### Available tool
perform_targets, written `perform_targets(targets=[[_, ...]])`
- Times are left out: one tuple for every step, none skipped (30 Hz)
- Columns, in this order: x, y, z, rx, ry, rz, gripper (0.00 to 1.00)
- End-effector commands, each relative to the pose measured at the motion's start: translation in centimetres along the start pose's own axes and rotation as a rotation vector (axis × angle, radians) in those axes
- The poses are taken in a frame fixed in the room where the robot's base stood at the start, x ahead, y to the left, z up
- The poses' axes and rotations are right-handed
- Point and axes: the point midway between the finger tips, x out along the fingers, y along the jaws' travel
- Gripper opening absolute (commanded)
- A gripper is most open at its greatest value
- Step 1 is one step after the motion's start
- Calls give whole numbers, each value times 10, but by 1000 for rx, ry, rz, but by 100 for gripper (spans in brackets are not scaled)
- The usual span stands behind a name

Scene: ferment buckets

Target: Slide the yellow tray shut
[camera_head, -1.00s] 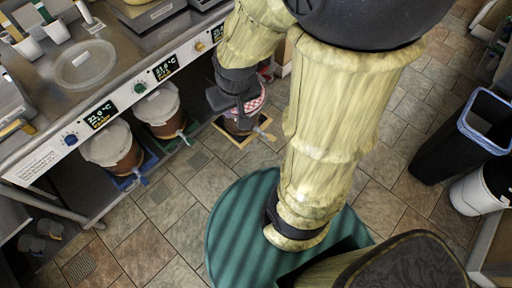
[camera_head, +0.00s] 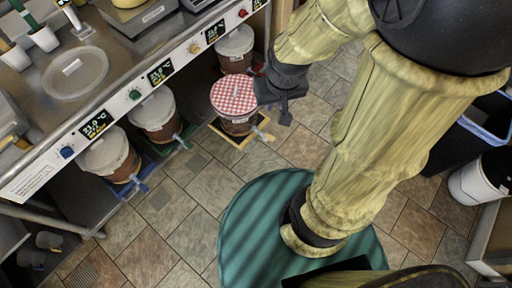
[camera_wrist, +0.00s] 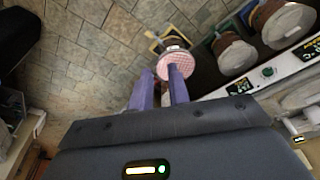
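The yellow tray (camera_head: 228,137) sticks out from under the steel counter onto the tiled floor. A brown bucket (camera_head: 238,126) with a red-and-white checkered lid (camera_head: 234,94) stands on it, and a tap points outward. My gripper (camera_head: 284,112) is just right of the bucket, at about lid height in the picture. In the wrist view, the two purple fingers of my gripper (camera_wrist: 160,70) are apart with nothing between them. The checkered lid (camera_wrist: 176,63) is just beyond the fingertips, and part of the yellow tray (camera_wrist: 152,37) shows past it. Whether a finger touches the bucket is unclear.
Pale-lidded buckets stand on the blue tray (camera_head: 139,188) and green tray (camera_head: 184,143) to the left; another bucket (camera_head: 236,50) stands behind. The counter front (camera_head: 150,80) carries knobs and displays. A black bin (camera_head: 452,150) is at right. The floor ahead of the trays is clear.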

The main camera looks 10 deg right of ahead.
Motion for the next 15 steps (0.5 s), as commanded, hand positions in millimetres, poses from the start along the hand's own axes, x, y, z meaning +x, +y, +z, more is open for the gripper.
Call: perform_targets(targets=[[0,0,0,0,0,0,18],[0,0,0,0,0,0,18],[0,0,0,0,0,0,18],[0,0,0,0,0,0,18],[0,0,0,0,0,0,18],[0,0,0,0,0,0,18],[1,0,0,0,0,0,18],[2,0,0,1,1,1,18],[5,1,-1,3,2,3,18],[9,2,-2,5,4,5,18],[14,4,-3,8,6,7,18],[23,6,-5,12,9,12,18],[31,8,-7,16,12,17,18],[40,11,-10,23,18,21,18],[55,16,-13,29,24,28,18]])
